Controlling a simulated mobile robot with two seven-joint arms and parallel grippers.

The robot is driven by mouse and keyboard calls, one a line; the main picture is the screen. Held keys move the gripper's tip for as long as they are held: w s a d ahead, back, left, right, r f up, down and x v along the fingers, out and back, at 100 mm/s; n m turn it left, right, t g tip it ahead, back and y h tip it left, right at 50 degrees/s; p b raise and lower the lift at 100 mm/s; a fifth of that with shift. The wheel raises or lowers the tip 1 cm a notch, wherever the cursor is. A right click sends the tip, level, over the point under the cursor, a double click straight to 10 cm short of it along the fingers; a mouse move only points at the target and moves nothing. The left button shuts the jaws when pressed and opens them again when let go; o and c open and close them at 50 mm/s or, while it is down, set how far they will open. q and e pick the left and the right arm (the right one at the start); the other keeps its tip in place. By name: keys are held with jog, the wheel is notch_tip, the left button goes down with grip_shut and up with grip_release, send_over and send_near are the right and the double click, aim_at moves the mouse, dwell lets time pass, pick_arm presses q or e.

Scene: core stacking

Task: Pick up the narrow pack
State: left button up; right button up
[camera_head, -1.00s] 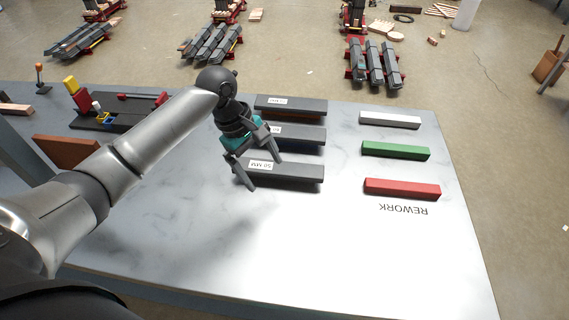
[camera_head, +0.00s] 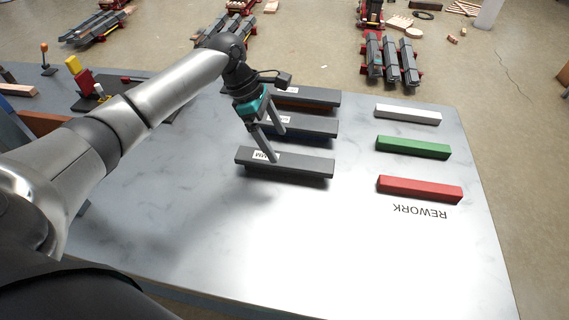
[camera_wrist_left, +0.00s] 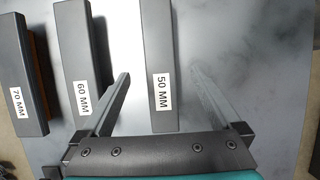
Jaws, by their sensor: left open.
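Three dark grey packs lie side by side on the table. The wrist view labels tell them apart: the 50 MM pack (camera_wrist_left: 160,40), the narrowest label, the 60 MM pack (camera_wrist_left: 78,35) and the 70 MM pack (camera_wrist_left: 26,60). In the head view the 50 MM pack (camera_head: 308,166) is nearest, its label partly hidden by a finger. My left gripper (camera_head: 279,147) is open and empty over the label end of the packs. In the wrist view its fingers (camera_wrist_left: 157,74) show on either side of the 50 MM pack. Whether they touch it is unclear. My right gripper is out of view.
White (camera_head: 408,115), green (camera_head: 413,147) and red (camera_head: 420,188) bars lie at the right, with REWORK lettering below. The front of the table (camera_head: 300,240) is clear. A dark fixture with red and yellow parts (camera_head: 82,78) stands at the back left.

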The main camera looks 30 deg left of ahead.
aim_at(285, 159)
pick_arm(q)
jog(key=b+x, duration=0.2)
jog(key=x, duration=0.3)
jog(key=shift+s+a+f, duration=0.1)
jog(key=shift+a+f, duration=0.05)
jog(key=shift+f, duration=0.15)
jog(key=shift+c, duration=0.9)
jog(key=c, duration=0.9)
grip_shut()
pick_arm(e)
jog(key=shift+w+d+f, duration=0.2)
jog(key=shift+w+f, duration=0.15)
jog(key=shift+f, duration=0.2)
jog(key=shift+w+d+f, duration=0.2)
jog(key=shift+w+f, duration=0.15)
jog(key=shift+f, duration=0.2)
pick_arm(q)
jog(key=shift+r, duration=0.1)
